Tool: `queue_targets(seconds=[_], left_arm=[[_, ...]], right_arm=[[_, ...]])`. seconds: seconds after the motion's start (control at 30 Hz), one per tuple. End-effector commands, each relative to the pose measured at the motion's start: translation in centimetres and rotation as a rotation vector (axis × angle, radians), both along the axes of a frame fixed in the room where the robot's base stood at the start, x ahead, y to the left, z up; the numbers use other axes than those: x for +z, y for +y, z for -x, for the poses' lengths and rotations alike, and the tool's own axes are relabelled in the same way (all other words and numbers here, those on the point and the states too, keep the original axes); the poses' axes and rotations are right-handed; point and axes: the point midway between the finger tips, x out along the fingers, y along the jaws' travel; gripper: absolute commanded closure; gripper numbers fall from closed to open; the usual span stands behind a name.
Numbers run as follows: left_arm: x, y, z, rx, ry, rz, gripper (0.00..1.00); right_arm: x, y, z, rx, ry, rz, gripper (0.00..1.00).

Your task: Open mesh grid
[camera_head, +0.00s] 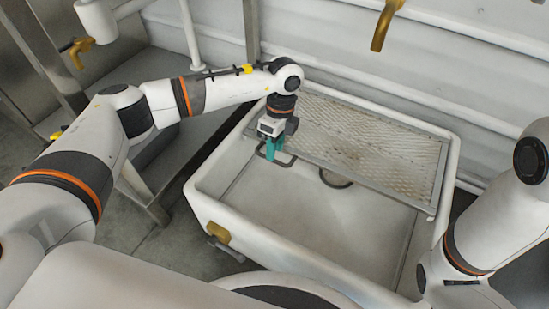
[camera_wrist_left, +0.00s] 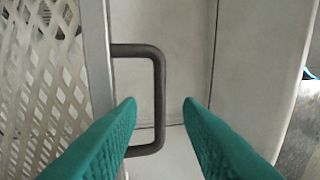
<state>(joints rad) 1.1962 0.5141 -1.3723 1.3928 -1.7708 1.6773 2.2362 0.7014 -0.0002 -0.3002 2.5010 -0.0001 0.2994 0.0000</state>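The mesh grid (camera_head: 375,145), a metal lattice in a grey frame, covers the rear part of the white hopper (camera_head: 300,255). It also shows at the left of the left wrist view (camera_wrist_left: 40,80). A dark U-shaped handle (camera_wrist_left: 158,85) sticks out from its frame edge; in the head view the handle (camera_head: 288,161) is partly behind my gripper. My left gripper (camera_head: 272,152), with teal fingers, is over this handle. In the left wrist view the fingers (camera_wrist_left: 160,105) are apart, with the handle's outer bar between them. My right gripper is not in view.
A second dark loop (camera_head: 335,184) is at the grid's front edge. The front part of the hopper is uncovered and looks empty. A brass tap (camera_head: 383,25) hangs above the back right. A metal frame with a post (camera_head: 155,210) stands left of the hopper.

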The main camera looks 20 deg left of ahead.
Motion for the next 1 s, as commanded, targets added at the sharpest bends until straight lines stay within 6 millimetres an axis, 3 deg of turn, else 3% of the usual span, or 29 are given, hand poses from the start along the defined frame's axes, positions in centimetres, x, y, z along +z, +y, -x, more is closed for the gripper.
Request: queue_targets(seconds=[0.03,0.13,0.5,0.7,1.0], left_arm=[[-1.0,0.0,0.1,0.0,0.0,0.0,0.68],[-1.8,0.0,0.3,-0.001,-0.001,0.001,0.68],[-2.0,0.1,0.4,-0.001,-0.001,0.001,0.68],[-2.0,0.1,0.4,-0.001,-0.001,0.001,0.99],[-1.9,0.1,0.4,-0.001,-0.001,0.001,1.0]], right_arm=[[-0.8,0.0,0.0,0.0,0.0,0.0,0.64],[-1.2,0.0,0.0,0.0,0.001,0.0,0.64],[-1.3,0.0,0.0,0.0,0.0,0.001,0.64],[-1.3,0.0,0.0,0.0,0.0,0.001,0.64],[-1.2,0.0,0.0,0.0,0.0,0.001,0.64]])
